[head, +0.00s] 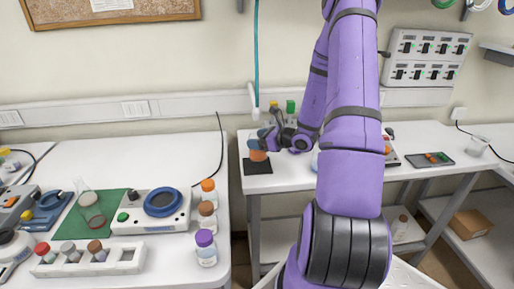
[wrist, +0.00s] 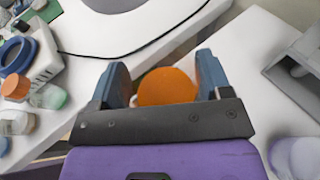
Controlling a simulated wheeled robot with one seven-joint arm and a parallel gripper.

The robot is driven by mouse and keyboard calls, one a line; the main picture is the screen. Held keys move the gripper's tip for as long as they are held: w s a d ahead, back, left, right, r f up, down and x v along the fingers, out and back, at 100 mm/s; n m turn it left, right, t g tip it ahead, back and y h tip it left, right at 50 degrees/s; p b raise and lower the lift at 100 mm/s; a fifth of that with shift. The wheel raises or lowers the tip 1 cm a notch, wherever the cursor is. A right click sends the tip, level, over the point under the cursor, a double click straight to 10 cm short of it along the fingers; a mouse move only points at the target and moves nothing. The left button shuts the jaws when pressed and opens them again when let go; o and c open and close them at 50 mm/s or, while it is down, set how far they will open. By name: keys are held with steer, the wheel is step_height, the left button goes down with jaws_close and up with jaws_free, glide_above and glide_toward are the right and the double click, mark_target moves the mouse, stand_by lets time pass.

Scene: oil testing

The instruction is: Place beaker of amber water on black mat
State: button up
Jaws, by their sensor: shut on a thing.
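The beaker of amber water (head: 258,155) shows as an orange patch at the left end of the far table. The black mat (head: 257,168) lies flat under and in front of it. My gripper (head: 268,142) is shut on the beaker from the right side. In the wrist view the amber beaker (wrist: 167,87) sits between the two blue-grey fingers of my gripper (wrist: 162,82). The beaker is over the mat in the head view; whether its base touches the mat I cannot tell.
Yellow- and green-topped items (head: 290,107) stand behind my gripper. A dark tray (head: 430,160) lies farther right on that table. On the nearer left table are a flask (head: 90,208) on a green mat, a blue-ringed device (head: 163,203) and several capped bottles (head: 207,215).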

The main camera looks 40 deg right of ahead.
steer(key=shift+w+f, duration=0.2)
steer(key=shift+w, duration=0.05)
steer(key=shift+f, duration=1.6)
steer(key=shift+f, duration=0.1)
steer(key=o, duration=1.1)
steer(key=shift+c, duration=0.2)
